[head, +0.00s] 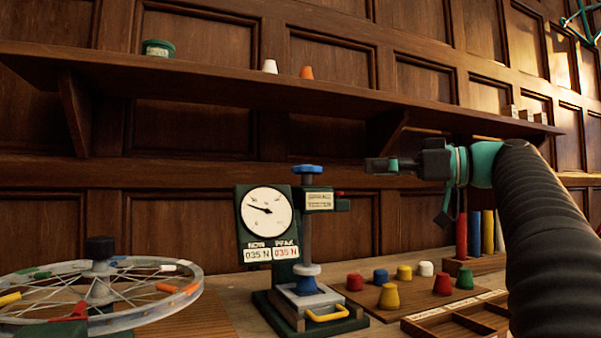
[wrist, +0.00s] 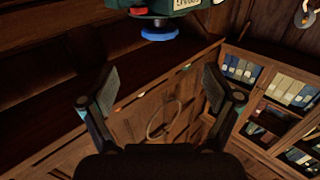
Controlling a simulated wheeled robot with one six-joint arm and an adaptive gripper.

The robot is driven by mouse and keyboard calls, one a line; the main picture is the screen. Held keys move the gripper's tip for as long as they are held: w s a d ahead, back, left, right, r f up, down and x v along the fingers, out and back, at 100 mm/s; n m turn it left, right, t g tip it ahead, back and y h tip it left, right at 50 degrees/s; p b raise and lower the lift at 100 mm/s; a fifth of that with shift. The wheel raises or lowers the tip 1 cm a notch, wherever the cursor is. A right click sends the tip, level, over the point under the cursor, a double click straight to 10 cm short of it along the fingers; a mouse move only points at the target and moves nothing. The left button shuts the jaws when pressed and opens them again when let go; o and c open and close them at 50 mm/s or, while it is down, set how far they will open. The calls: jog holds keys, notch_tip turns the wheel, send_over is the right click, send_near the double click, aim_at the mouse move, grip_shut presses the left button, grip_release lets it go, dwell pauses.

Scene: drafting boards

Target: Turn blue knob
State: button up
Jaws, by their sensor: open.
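The blue knob (head: 307,169) is a flat disc on top of the green spring tester (head: 320,200), which stands on the bench with a round dial and readouts. My gripper (head: 372,166) is to the right of the knob at about its height, apart from it, pointing left. In the wrist view the blue knob (wrist: 160,34) shows at the top middle, beyond the fingers and not between them. The two fingers of my gripper (wrist: 160,82) are spread wide with nothing between them.
A spoked wheel (head: 100,285) lies at the left of the bench. Several coloured pegs (head: 389,296) stand right of the tester, beside a wooden compartment tray (head: 455,322). A long shelf (head: 280,92) runs above the knob and gripper. The space between gripper and knob looks clear.

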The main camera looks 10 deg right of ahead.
aim_at(307, 169)
jog(key=p+x, duration=0.1)
jog(key=x, duration=1.2)
jog(key=shift+w+a, duration=0.25)
jog(key=shift+a, duration=0.05)
jog(key=c, duration=1.1)
